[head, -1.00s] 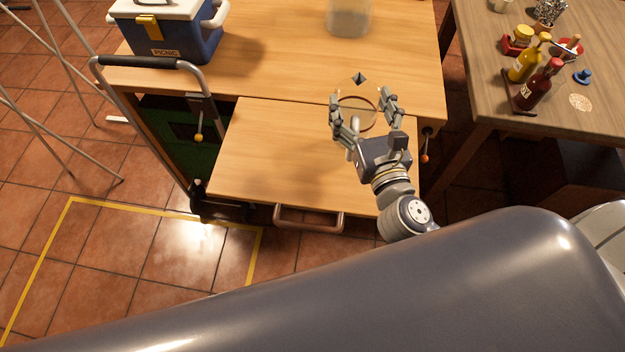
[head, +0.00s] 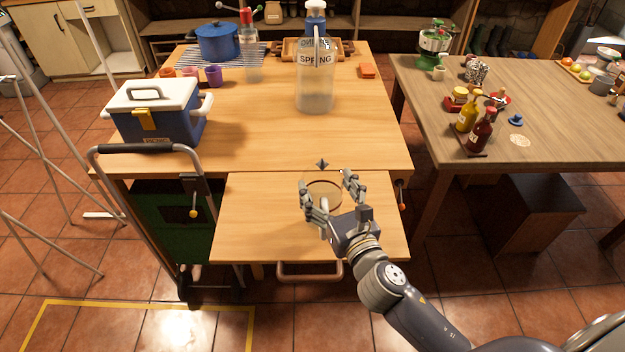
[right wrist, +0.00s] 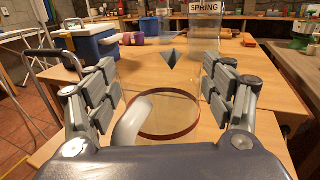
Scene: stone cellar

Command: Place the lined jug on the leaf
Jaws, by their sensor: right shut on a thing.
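The lined jug (head: 324,194) is clear, with a brown-red ring line; its body is hard to make out. In the right wrist view the ring (right wrist: 170,134) and a pale curved handle (right wrist: 131,121) show between my fingers. My right gripper (head: 328,181) is shut on the jug, with fingers on both sides of it. The jug is over the back part of the wooden leaf (head: 258,220) at the table's front. I cannot tell whether its base touches the leaf. My left gripper is not in view.
A small dark pyramid shape (head: 322,164) shows just beyond the jug. A large bottle marked SPRING (head: 314,92) and a blue cooler (head: 158,118) stand on the main table (head: 250,140). A trolley handle (head: 145,150) is left of the leaf. The leaf's left part is clear.

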